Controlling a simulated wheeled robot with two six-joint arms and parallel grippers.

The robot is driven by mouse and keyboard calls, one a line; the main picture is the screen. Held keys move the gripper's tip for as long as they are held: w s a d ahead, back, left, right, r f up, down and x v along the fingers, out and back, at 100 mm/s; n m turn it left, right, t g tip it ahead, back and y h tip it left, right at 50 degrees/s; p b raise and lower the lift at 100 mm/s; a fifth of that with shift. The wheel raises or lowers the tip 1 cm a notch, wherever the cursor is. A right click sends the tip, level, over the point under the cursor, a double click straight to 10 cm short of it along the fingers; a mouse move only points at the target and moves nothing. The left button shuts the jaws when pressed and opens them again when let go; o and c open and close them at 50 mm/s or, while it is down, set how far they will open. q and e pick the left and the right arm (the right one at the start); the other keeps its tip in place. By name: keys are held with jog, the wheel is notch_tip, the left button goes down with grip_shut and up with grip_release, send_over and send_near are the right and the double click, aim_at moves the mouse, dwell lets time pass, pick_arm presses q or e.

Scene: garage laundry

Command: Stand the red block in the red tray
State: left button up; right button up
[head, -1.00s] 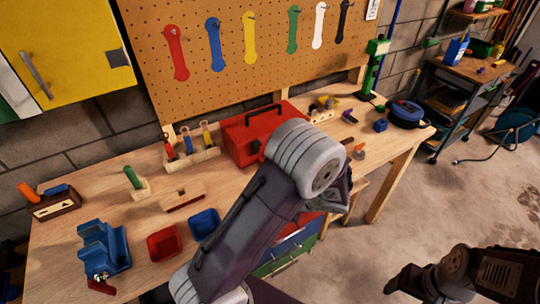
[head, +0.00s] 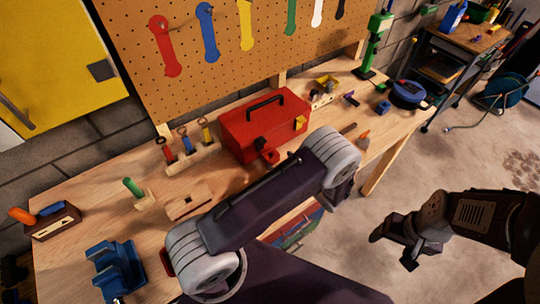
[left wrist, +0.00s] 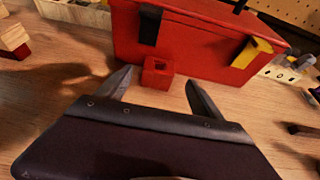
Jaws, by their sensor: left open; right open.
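The red block (left wrist: 157,73) stands on the workbench close in front of the red toolbox (left wrist: 200,42); a square opening shows in its face. In the head view the block (head: 269,157) shows at the toolbox's front. My left gripper (left wrist: 158,77) is open in the left wrist view, with the block ahead between its fingertips, not clamped. My left arm hides that gripper in the head view. A sliver of the red tray (head: 167,262) shows beside my left arm, which hides the rest. My right gripper (head: 393,252) is open and empty over the floor at the right.
A screwdriver rack (head: 193,157), a wooden block (head: 190,201) and a green-handled piece (head: 135,190) stand left of the toolbox. A blue vise (head: 117,268) is at the front left. An orange item (head: 364,137) lies to the right. The pegboard (head: 150,85) rises behind.

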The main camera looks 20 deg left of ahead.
aim_at(273, 156)
pick_arm(q)
jog(key=x, duration=0.1)
jog(key=p+x, duration=0.1)
jog(key=x, duration=0.1)
jog(key=shift+a+r+p, duration=0.15)
jog(key=shift+a+p, duration=0.2)
jog(key=shift+a, duration=0.1)
jog(key=shift+w+a, duration=0.1)
jog(key=shift+w, duration=0.05)
jog(key=shift+w+a+f, duration=0.15)
jog(key=shift+f, duration=0.15)
jog(key=c, duration=1.5)
